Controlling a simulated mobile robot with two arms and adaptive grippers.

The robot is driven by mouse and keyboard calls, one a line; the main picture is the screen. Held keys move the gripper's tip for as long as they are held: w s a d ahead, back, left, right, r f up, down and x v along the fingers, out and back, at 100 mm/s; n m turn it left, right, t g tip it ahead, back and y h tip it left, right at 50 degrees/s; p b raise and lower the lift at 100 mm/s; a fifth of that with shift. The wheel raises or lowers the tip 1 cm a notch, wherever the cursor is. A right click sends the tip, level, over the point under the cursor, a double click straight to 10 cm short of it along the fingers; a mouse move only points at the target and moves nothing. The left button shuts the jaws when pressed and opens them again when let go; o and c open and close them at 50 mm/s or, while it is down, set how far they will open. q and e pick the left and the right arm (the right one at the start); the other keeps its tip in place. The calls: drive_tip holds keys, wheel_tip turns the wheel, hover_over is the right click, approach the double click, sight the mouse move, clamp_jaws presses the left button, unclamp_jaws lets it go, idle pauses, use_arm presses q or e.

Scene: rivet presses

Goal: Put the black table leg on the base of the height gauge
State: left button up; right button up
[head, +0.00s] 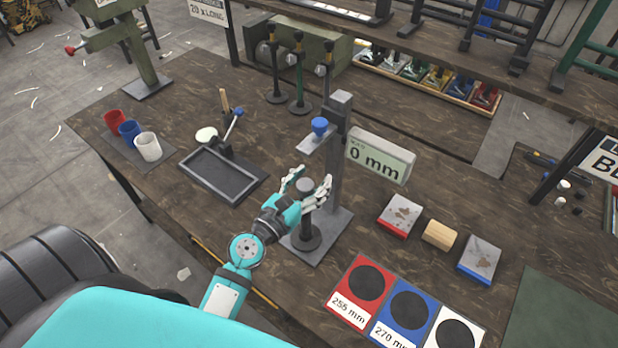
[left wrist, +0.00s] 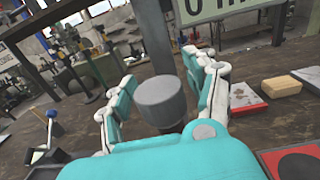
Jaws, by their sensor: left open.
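The height gauge has a grey column (head: 336,150), a flat grey base (head: 335,225) and a display (head: 379,158) reading 0 mm. A dark table leg (head: 308,235) stands upright on the base with its round foot down. In the left wrist view the leg's grey top (left wrist: 160,101) is between the fingers. My left gripper (head: 305,187) is open around the leg's upper part; it also shows in the left wrist view (left wrist: 160,95). I cannot tell whether a finger touches the leg. My right gripper is not in view.
Red, blue and white marked pads (head: 410,303) lie at the front right. Red and blue-sided blocks and a wooden block (head: 439,235) lie behind them. A dark tray (head: 222,176) and several cups (head: 130,131) stand left. More legs (head: 299,80) stand behind the gauge.

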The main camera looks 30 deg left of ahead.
use_arm(q)
drive_tip(key=shift+r, duration=0.3)
drive_tip(key=s+a+b, duration=0.1)
drive_tip(key=s+b, duration=0.4)
drive_tip(key=s, duration=0.7)
drive_tip(key=shift+a+b, duration=0.15)
drive_tip(key=shift+b, duration=0.15)
drive_tip(key=shift+f, duration=0.15)
